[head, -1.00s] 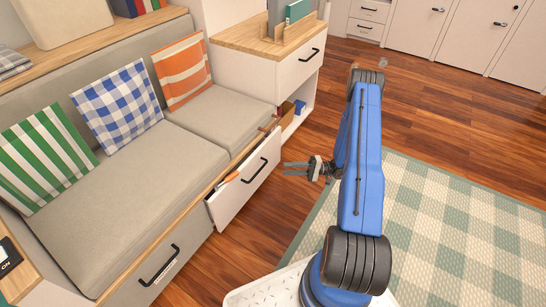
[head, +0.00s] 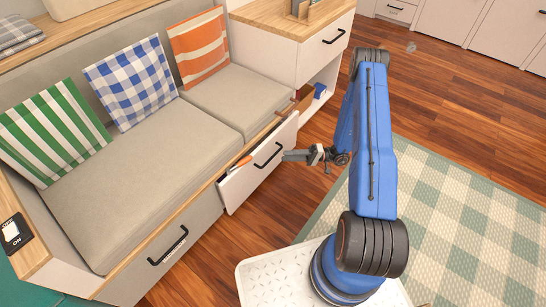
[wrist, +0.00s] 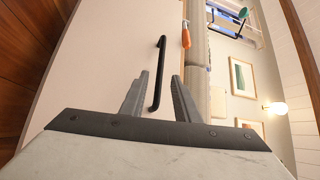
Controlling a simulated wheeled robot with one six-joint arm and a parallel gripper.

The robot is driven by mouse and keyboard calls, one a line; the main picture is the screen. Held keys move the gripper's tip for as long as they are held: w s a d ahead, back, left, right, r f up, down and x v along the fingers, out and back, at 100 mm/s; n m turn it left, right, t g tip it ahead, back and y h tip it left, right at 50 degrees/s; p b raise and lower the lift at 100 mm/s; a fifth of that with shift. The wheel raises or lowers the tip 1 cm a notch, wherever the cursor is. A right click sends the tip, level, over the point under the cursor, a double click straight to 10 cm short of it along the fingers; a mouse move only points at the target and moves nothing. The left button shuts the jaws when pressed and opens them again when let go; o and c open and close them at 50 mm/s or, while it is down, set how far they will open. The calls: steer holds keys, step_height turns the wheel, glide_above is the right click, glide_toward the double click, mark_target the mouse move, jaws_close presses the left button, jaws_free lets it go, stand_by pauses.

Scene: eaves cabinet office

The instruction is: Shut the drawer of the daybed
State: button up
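The daybed (head: 125,185) has grey cushions and two drawer fronts. Its right drawer (head: 240,188) stands partly open, tilted in the view, with a white front and a black bar handle (head: 268,155). Something orange shows inside at its top edge. My gripper (head: 285,156) is just right of this front, close to the handle. In the wrist view the two fingers (wrist: 158,95) are apart and empty. The drawer front (wrist: 100,70) fills the left half there, and the handle (wrist: 158,75) appears between the fingers. Whether they touch the front is unclear.
The daybed's left drawer (head: 190,232) looks shut. A white cabinet (head: 310,55) with an open lower shelf stands beyond the right drawer. Wooden floor (head: 290,200) is clear in front of the daybed. A green checked rug (head: 455,220) lies at the right.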

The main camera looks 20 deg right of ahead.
mark_target(273, 156)
steer(key=a, duration=0.5)
steer(key=w+a+r, duration=0.1)
steer(key=a, duration=0.1)
steer(key=shift+w+a, duration=0.1)
steer(key=shift+a, duration=0.25)
jaws_close()
